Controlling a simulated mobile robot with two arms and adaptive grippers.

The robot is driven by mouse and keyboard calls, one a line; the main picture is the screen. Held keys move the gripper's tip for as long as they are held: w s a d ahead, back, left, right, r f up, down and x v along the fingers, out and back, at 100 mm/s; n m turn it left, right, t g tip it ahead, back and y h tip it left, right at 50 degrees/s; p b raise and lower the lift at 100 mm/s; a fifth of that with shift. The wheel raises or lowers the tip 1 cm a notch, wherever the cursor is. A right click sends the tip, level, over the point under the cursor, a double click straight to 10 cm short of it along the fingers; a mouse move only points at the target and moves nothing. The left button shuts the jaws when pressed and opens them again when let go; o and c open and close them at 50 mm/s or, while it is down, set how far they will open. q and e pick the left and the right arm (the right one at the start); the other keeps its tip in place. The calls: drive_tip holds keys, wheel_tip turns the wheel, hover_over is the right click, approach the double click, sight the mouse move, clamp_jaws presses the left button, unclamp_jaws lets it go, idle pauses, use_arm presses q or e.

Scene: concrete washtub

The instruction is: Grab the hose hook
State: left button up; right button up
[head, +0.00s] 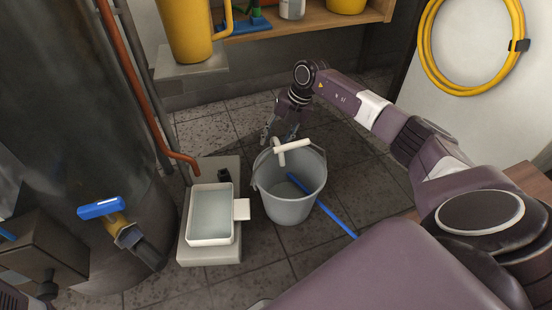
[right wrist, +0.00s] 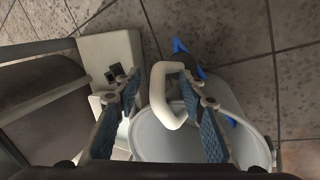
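A white hook-shaped piece (head: 293,145) is at the rim of a grey bucket (head: 290,206) on the floor; I take it as the hose hook. My right gripper (head: 279,134) is open and empty, just behind the hook at the bucket's far rim. It also shows open in the right wrist view (right wrist: 163,82). My left gripper is not in view.
A white basin of water (head: 196,238) on a low concrete block (head: 209,255) stands left of the bucket. A blue-handled tap (head: 112,212) and a red pipe (head: 145,85) are further left. A coiled yellow hose (head: 428,48) hangs at upper right. Tiled floor is clear behind the bucket.

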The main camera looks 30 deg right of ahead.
clamp_jaws()
idle(0.5)
